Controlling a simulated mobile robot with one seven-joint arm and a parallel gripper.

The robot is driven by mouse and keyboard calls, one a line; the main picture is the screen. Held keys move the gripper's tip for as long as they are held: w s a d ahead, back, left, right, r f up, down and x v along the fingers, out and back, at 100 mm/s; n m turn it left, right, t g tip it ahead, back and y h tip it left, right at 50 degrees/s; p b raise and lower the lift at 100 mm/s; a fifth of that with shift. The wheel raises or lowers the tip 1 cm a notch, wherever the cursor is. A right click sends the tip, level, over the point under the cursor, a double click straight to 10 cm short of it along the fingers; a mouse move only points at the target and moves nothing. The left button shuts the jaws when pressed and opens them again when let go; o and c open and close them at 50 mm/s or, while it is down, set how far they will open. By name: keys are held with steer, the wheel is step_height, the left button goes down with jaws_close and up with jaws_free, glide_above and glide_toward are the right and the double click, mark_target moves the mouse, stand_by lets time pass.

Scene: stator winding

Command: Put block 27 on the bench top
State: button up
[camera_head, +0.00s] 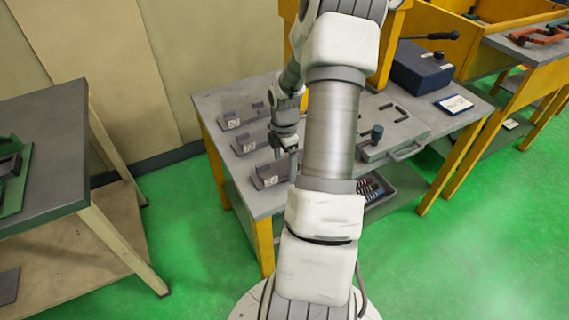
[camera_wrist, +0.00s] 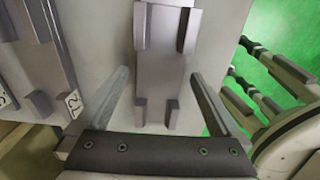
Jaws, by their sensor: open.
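Several grey blocks with upright lugs and white labels stand along the left side of the bench top (camera_head: 215,105): a near block (camera_head: 268,177), a middle block (camera_head: 243,145) and a far block (camera_head: 238,121). I cannot tell for sure which is block 27. My gripper (camera_head: 284,152) is just above the near block, and my forearm hides part of the bench. In the wrist view my gripper (camera_wrist: 161,74) is open, with a grey lugged block (camera_wrist: 160,75) between its fingers, not gripped. A neighbouring block (camera_wrist: 42,70) has a label reading possibly 21 or 27.
A grey plate with a handle (camera_head: 400,140) and a dark blue box (camera_head: 420,68) with a lever are on the bench's right part. A tray of small parts (camera_head: 375,190) sits below the top. Another table (camera_head: 60,150) stands at left.

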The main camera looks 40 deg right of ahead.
mark_target(284, 168)
step_height(284, 168, up, 11)
steer(key=p, duration=0.1)
steer(key=shift+p, duration=0.3)
steer(key=shift+r, duration=0.15)
